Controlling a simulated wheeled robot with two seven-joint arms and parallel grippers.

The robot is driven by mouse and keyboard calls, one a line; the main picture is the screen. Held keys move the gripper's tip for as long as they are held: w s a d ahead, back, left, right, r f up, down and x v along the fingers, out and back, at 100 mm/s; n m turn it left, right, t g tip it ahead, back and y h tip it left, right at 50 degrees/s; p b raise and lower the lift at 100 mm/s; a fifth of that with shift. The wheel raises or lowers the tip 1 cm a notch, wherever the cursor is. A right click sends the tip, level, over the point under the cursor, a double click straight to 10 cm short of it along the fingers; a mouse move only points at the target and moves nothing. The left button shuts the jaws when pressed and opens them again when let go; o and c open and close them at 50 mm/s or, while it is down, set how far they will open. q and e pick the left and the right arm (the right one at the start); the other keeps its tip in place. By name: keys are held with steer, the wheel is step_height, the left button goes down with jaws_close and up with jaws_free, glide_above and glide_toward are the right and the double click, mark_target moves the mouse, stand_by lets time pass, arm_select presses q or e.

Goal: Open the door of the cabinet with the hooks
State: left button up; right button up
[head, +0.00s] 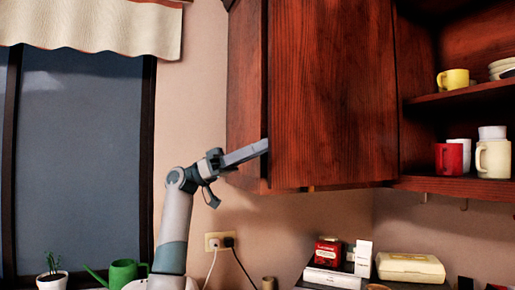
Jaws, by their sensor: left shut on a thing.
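The dark red wood cabinet (245,95) hangs on the wall at the upper middle of the head view. Its door (333,95) faces me and stands slightly ajar, with a dark gap along its left edge. Small hooks (464,205) show under the open shelf part on the right. My left gripper (262,147) reaches up from below to the door's lower left edge and is shut on it. The fingertips are partly hidden at the edge. My right gripper is out of view.
Open shelves at right hold a yellow cup (453,79), a red mug (449,159) and a cream mug (493,159). Below are boxes (328,252) and a yellow case (410,267). A green watering can (122,273) and potted plant (51,279) stand by the window.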

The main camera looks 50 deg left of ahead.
arm_select(q)
steer(key=shift+w+f, duration=0.1)
steer(key=shift+w, duration=0.05)
